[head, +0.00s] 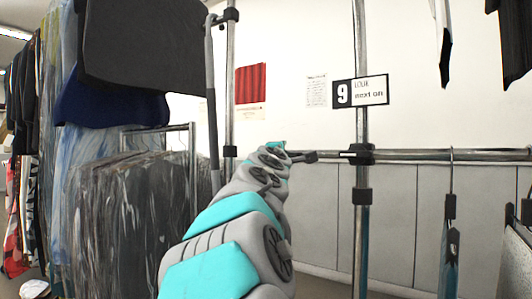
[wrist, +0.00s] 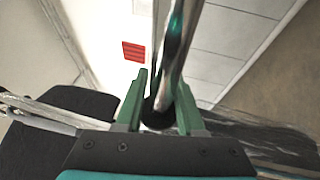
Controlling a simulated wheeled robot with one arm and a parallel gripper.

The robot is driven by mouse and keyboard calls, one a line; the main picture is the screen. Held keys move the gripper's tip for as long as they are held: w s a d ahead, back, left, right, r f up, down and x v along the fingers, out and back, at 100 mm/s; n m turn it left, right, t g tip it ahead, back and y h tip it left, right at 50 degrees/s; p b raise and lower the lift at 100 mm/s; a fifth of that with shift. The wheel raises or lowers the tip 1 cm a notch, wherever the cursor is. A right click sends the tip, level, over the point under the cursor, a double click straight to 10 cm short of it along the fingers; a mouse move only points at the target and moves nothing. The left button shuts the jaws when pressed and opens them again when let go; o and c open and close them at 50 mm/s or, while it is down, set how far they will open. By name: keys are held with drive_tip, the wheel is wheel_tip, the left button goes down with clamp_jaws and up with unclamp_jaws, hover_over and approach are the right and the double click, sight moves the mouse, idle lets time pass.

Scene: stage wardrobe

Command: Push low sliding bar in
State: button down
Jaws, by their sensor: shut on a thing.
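The low sliding bar is a chrome tube (head: 430,154) running level through a black clamp (head: 358,154) on the upright post. In the wrist view the tube (wrist: 178,60) runs away from me, with a dark end (wrist: 157,116) between my fingers. My gripper (wrist: 161,84) has green fingers on both sides of the tube and is shut on it. In the head view my gripper (head: 305,156) is at the left end of the bar, left of the clamp, small and partly hidden by my arm.
Covered garments (head: 130,220) hang close on the left, with a dark cloth (head: 145,45) above them. A second post (head: 230,90) stands left of the clamp. A sign reading 9 (head: 360,93) is on the right post. A hanger with a tag (head: 451,210) hangs from the bar at right.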

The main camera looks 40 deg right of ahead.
sight(293, 153)
drive_tip(key=shift+s+d+f, duration=0.1)
drive_tip(key=shift+s+d, duration=0.2)
drive_tip(key=shift+s, duration=0.45)
drive_tip(key=shift+s+d, duration=0.25)
drive_tip(key=shift+s, duration=0.5)
drive_tip(key=c, duration=0.7)
unclamp_jaws()
drive_tip(key=shift+a, duration=0.1)
